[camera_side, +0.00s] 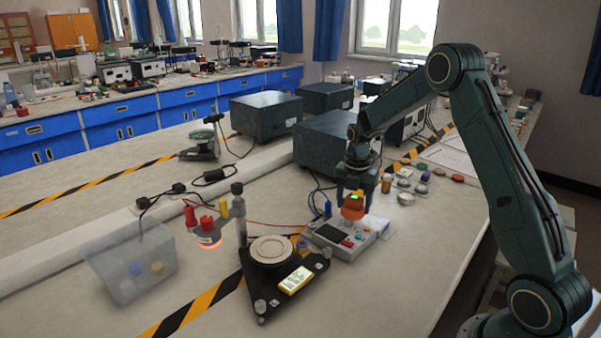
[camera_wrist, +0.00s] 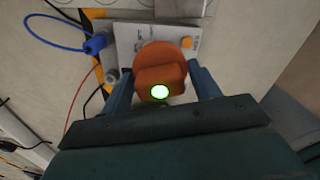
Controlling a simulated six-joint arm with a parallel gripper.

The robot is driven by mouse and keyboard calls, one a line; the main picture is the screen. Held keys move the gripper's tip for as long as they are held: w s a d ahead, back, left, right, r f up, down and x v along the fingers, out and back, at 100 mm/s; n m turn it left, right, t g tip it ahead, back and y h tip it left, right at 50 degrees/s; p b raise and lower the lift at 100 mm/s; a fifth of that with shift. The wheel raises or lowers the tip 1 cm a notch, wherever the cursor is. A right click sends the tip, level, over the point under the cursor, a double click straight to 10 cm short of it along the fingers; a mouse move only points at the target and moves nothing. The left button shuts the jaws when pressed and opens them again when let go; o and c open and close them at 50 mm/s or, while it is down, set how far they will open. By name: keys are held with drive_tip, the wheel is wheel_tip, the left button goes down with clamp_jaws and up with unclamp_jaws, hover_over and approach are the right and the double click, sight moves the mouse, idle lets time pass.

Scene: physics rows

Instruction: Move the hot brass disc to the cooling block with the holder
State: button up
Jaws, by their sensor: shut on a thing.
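My gripper (camera_side: 353,193) points down and is shut on an orange, rounded piece (camera_side: 353,206), which looks like the holder. In the wrist view the orange piece (camera_wrist: 160,62) sits between the two fingers (camera_wrist: 162,88), with a green light on its near face. It is over the white instrument box; I cannot tell whether it touches it. A pale round disc (camera_side: 271,250) lies on a black triangular stand. Left of it, a clamped round head (camera_side: 207,234) with red and yellow terminals glows orange underneath. I cannot tell for certain which piece is the brass disc or the cooling block.
The white instrument box (camera_side: 350,239) has a dark display and cables. A clear box (camera_side: 133,265) stands at left. Dark cabinets (camera_side: 335,140) stand behind, and small coloured pieces (camera_side: 422,188) lie to the right. An upright rod (camera_side: 240,215) rises beside the disc.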

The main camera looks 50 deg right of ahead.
drive_tip(key=shift+s+d, duration=0.25)
drive_tip(key=shift+d, duration=0.7)
drive_tip(key=shift+s+d, duration=0.25)
drive_tip(key=shift+d, duration=0.7)
drive_tip(key=shift+s+d, duration=0.25)
drive_tip(key=shift+d, duration=0.65)
drive_tip(key=shift+s+d, duration=0.2)
drive_tip(key=shift+d, duration=0.7)
drive_tip(key=shift+s+d, duration=0.25)
drive_tip(key=shift+d, duration=0.65)
drive_tip(key=shift+f, duration=0.1)
drive_tip(key=shift+f, duration=2.25)
drive_tip(key=shift+f, duration=0.75)
drive_tip(key=shift+r, duration=0.1)
